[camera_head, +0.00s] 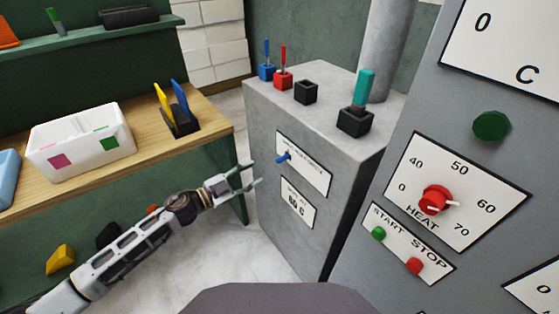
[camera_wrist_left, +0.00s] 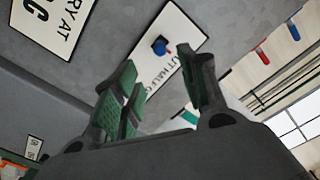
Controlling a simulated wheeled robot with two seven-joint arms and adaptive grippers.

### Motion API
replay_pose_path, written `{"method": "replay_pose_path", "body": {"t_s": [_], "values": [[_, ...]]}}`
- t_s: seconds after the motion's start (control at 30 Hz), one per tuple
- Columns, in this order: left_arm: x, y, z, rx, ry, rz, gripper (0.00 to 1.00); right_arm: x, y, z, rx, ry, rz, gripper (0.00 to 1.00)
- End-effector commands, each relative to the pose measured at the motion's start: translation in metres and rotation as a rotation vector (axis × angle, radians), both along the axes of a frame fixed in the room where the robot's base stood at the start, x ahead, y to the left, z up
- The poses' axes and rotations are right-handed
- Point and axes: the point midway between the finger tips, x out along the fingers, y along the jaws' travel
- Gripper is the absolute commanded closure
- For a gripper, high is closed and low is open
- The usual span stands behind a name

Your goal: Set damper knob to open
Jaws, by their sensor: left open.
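The damper knob, a small blue knob (camera_head: 284,157), sits at the left part of a white label plate (camera_head: 312,170) on the side of the grey cabinet. My left gripper (camera_head: 256,175) is open and empty, just left of the knob and apart from it. In the left wrist view the blue knob (camera_wrist_left: 160,46) shows beyond and between the fingertips (camera_wrist_left: 157,62). The plate's print there is partly hidden by a finger; "HALF" can be read. The knob's exact setting is unclear. My right gripper is out of view.
A second plate (camera_head: 297,202) is below. The cabinet top (camera_head: 325,92) holds blue, red and black blocks and a teal-handled tool (camera_head: 363,88). At right is a grey panel with a red HEAT dial (camera_head: 434,200). A wooden bench (camera_head: 205,130) with a white box (camera_head: 80,150) is left.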

Motion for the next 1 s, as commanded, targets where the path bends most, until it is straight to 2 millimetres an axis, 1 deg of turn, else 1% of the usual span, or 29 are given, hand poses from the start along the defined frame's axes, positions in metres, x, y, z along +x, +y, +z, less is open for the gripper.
{"method": "replay_pose_path", "body": {"t_s": [0.47, 1.0], "values": [[0.026, -0.036, 0.002, -0.002, -0.003, -0.001, 0.57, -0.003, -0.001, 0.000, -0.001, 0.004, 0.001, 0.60], [0.058, -0.081, 0.001, -0.001, -0.002, 0.000, 0.57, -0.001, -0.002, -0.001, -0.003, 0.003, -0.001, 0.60]]}}
